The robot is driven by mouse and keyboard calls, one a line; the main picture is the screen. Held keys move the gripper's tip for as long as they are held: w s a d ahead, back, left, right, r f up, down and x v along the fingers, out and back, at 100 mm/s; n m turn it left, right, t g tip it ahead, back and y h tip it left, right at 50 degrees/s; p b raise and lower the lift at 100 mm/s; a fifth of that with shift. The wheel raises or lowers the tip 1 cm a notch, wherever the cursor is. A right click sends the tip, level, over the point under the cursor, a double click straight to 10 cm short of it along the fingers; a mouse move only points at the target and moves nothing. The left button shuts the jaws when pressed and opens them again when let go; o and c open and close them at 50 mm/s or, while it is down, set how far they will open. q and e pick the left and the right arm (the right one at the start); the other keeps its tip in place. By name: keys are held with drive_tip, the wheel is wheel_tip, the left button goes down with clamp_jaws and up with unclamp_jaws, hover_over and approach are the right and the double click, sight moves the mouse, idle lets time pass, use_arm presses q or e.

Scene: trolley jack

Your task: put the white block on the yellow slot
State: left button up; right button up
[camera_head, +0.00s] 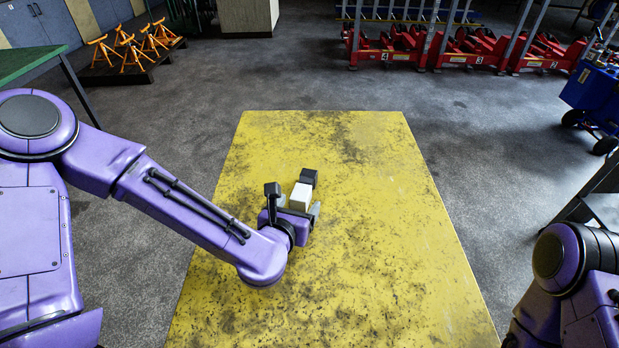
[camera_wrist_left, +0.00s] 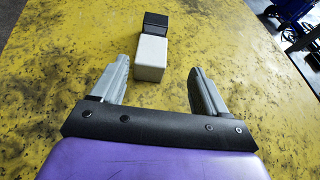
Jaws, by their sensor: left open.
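The white block (camera_head: 300,196) lies on the worn yellow tabletop (camera_head: 375,160), near its middle. A dark grey block (camera_head: 308,177) sits against or just behind its far end; the wrist view shows the white block (camera_wrist_left: 150,57) and dark block (camera_wrist_left: 156,22) in line. My left gripper (camera_head: 298,206) is open, its grey fingers spread to either side of the white block's near end. In the wrist view the left gripper (camera_wrist_left: 160,68) has nothing clamped; the block appears closer to the left finger. I cannot make out a separate yellow slot. My right gripper is out of view.
The yellow tabletop is otherwise clear. Red trolley jacks (camera_head: 455,48) stand in a row on the floor beyond. Orange jack stands (camera_head: 130,48) are at the back left, a green table (camera_head: 30,62) at left, and a blue machine (camera_head: 598,95) at right.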

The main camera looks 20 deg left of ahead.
sight(300, 194)
use_arm(q)
drive_tip(key=x, duration=0.2)
drive_tip(key=a+p+x, duration=0.1)
drive_tip(key=x, duration=0.4)
drive_tip(key=shift+w+a+f+p, duration=0.1)
drive_tip(key=shift+w+a+p, duration=0.1)
drive_tip(key=shift+w+p, duration=0.2)
drive_tip(key=shift+w+d+f, duration=0.1)
drive_tip(key=shift+w+f, duration=0.1)
drive_tip(key=shift+w, duration=0.25)
clamp_jaws()
drive_tip(key=shift+w, duration=0.1)
